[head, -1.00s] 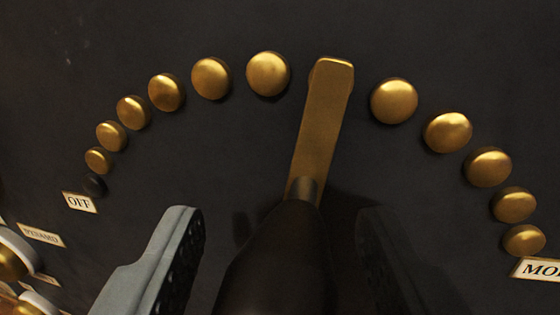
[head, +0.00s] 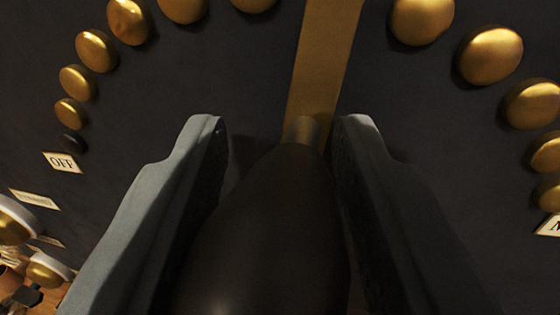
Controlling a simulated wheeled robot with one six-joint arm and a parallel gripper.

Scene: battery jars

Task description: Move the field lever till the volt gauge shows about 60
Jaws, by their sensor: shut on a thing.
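The field lever is a brass arm (head: 322,70) with a dark, rounded handle (head: 265,235). It points up and slightly right, and its tip is cut off by the top of the picture. My gripper (head: 272,135) has one grey finger on each side of the handle and is shut on it. The right finger lies against the handle; at the left finger the contact is hard to see. The volt gauge is not in view.
Round brass studs (head: 490,55) curve across the dark panel (head: 420,120) on both sides of the lever. An OFF label (head: 62,162) is at the left end, and a cut-off label (head: 548,226) is at the right. Brass and white fittings (head: 48,270) stand at the lower left.

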